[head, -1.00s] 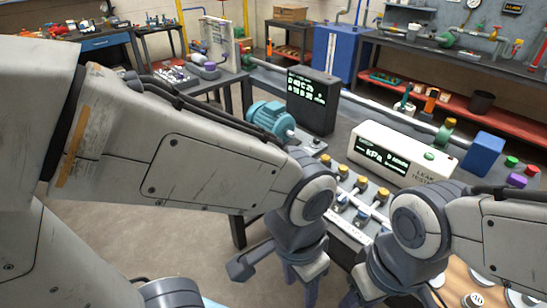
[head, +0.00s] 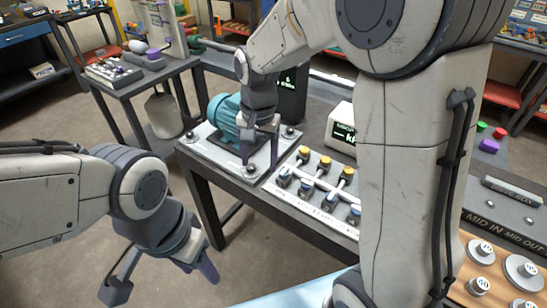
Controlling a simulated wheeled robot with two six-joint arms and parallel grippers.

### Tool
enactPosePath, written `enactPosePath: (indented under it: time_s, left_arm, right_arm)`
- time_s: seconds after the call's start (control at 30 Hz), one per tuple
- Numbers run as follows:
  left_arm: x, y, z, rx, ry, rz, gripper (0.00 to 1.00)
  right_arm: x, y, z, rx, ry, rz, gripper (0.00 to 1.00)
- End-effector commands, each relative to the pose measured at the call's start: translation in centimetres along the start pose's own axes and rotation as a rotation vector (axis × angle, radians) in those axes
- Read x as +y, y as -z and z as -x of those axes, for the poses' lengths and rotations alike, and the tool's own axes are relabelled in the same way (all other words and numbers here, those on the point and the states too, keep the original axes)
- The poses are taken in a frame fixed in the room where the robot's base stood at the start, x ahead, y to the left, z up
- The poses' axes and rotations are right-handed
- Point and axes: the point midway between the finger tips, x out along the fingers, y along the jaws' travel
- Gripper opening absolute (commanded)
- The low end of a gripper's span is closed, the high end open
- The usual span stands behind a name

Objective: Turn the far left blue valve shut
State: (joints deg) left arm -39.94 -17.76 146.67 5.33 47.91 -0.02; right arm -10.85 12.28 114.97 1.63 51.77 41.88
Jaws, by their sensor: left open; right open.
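The valve bank (head: 318,190) is on the bench, with a row of yellow valves (head: 324,162) behind a row of blue-handled valves. The far left blue valve (head: 285,177) is at the bank's left end; its exact handle angle is too small to tell. My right gripper (head: 260,147) is open, pointing down beside the teal motor (head: 224,116), behind and left of that valve and apart from it. My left gripper (head: 199,264) is open and empty, low over the floor in front of the bench. My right arm hides the bank's right part.
The motor sits on a light plate (head: 213,152) with round bolts. A dark display box (head: 291,100) and a partly hidden white leak tester (head: 341,128) stand behind the valves. Numbered round weights (head: 481,285) lie at the lower right. Floor left of the bench is open.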

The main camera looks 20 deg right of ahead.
Motion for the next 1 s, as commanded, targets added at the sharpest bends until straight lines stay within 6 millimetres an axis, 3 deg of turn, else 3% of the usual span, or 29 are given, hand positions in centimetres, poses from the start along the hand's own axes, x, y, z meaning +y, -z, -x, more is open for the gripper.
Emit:
enactPosePath:
  time_s: [0.03, 0.1, 0.2, 0.3, 0.47, 0.8, 1.0]
  left_arm:
    - [0.0, 0.0, -0.1, 0.0, 0.0, 0.0, 0.5]
    - [0.0, 0.0, -0.2, 0.0, 0.0, 0.0, 0.5]
    - [0.0, 0.0, -0.2, 0.0, 0.0, 0.0, 0.5]
    - [0.0, 0.0, -0.2, 0.0, 0.0, 0.0, 0.5]
    - [0.0, 0.0, -0.1, 0.0, 0.0, 0.0, 0.5]
    - [0.0, 0.0, 0.3, 0.0, 0.0, 0.0, 0.5]
    - [0.0, 0.0, 0.4, 0.0, 0.0, 0.0, 0.5]
  right_arm:
    - [0.8, 3.2, -1.0, -0.002, -0.01, -0.143, 0.69]
    - [1.7, 6.6, -1.8, 0.002, -0.017, -0.307, 0.69]
    - [3.0, 9.7, -2.7, 0.006, -0.025, -0.464, 0.69]
    - [3.6, 11.1, -3.3, 0.009, -0.028, -0.539, 0.69]
    - [3.7, 11.2, -5.2, 0.007, -0.031, -0.552, 0.69]
    - [3.8, 11.0, -11.3, 0.007, -0.031, -0.547, 0.69]
    - [3.8, 11.1, -13.2, 0.009, -0.028, -0.546, 0.69]
